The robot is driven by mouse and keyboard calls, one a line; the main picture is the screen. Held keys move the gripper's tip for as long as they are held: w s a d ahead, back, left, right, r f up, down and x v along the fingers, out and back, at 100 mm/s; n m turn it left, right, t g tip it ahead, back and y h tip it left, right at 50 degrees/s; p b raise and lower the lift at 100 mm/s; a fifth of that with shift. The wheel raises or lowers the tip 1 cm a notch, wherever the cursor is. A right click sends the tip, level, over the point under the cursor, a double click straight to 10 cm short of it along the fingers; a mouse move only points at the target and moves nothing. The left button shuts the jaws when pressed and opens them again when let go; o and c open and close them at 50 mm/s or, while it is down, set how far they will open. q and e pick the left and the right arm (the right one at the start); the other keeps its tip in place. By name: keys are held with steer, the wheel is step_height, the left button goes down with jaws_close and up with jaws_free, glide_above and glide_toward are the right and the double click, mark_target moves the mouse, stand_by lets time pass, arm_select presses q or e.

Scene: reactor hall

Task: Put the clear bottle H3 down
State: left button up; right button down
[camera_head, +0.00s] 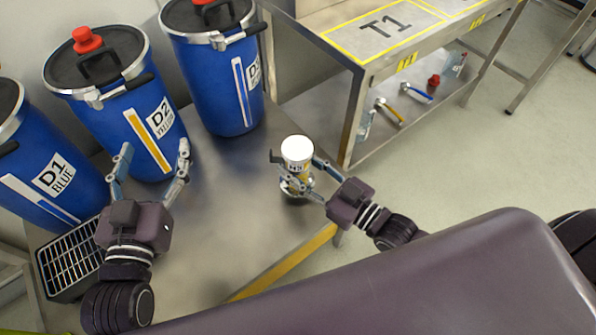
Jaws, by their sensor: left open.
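The clear bottle H3 (299,169) has a white cap and a yellow-and-white label and looks upright. It is over the right part of the steel bench (225,200). My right gripper (296,172) reaches in from the right, with one finger on each side of the bottle, and looks shut on it. A round metallic part shows under the bottle. The fingers partly hide the bottle's lower part, and I cannot tell whether it touches the bench. My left gripper (150,165) is open and empty, its fingers spread in front of drum D2 (122,112).
Blue drums D1 (45,178) and D3 (212,75) flank D2 at the back. A black grated tray (68,262) is at the left. Table T1 (430,45) stands behind at the right, with tools on its lower shelf (410,115). The bench middle is clear.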

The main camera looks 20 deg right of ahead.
step_height(320, 180, down, 2)
steer(key=shift+f+b, duration=0.1)
steer(key=shift+b, duration=0.3)
arm_select(q)
step_height(320, 180, up, 6)
steer(key=t+h, duration=0.1)
steer(key=t, duration=0.2)
steer(key=shift+d+r, duration=0.15)
steer(key=shift+d, duration=0.25)
arm_select(e)
steer(key=shift+f, duration=0.1)
arm_select(q)
steer(key=shift+s+r, duration=0.1)
steer(key=shift+s, duration=0.05)
arm_select(e)
steer(key=shift+f, duration=0.1)
steer(key=c, duration=1.2)
jaws_free()
steer(key=shift+f, duration=0.15)
arm_select(q)
steer(key=shift+r, duration=0.15)
